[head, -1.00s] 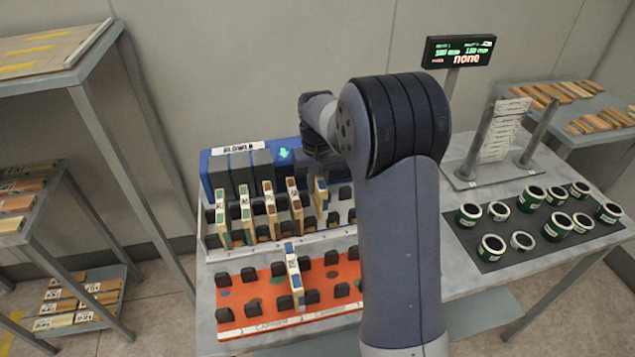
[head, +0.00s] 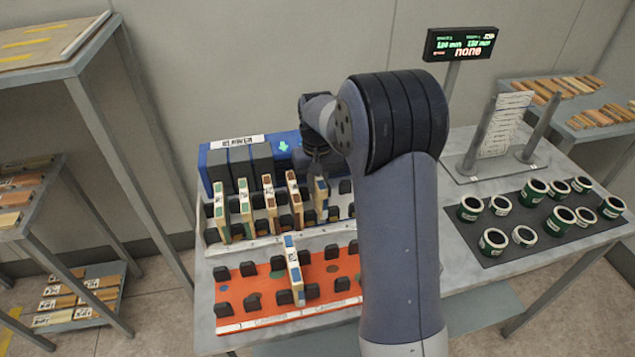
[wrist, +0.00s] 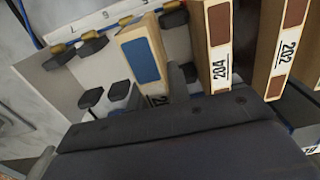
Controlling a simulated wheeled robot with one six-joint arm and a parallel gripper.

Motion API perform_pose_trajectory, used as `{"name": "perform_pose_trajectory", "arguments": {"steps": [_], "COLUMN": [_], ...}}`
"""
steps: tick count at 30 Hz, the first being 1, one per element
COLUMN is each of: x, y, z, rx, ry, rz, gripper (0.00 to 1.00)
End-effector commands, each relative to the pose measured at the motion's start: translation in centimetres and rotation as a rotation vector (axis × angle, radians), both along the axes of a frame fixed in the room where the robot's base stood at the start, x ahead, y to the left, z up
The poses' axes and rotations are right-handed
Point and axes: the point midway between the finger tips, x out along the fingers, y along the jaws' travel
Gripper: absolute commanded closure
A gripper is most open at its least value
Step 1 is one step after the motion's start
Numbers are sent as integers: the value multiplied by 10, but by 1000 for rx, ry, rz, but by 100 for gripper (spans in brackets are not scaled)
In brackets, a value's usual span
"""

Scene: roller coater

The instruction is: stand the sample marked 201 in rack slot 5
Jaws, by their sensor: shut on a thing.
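A wooden sample block with a blue patch (head: 321,193) stands upright in the white rack (head: 290,238), at the right end of a row of samples. In the wrist view the same blue-patched sample (wrist: 146,58) tilts in the picture, and its label is mostly cut off by my gripper, with only "20" partly readable. Slot marks on the rack edge are small.
An orange rack (head: 250,317) in front holds another blue-patched sample (head: 293,268). Blue and grey blocks (head: 235,168) stand behind the white rack. Green-banded rings (head: 492,241) lie on a dark mat at right, near a post stand (head: 485,140) and a display (head: 460,44).

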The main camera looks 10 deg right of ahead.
Motion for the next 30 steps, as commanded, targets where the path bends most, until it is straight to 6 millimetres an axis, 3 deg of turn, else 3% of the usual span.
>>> {"name": "perform_pose_trajectory", "arguments": {"steps": [21, 29, 30], "x": [0, 0, 0], "y": [0, 0, 0], "z": [-26, -27, -27], "rx": [0, 0, 0], "ry": [0, 0, 0], "rz": [0, 0, 0], "gripper": [100, 100, 80]}}
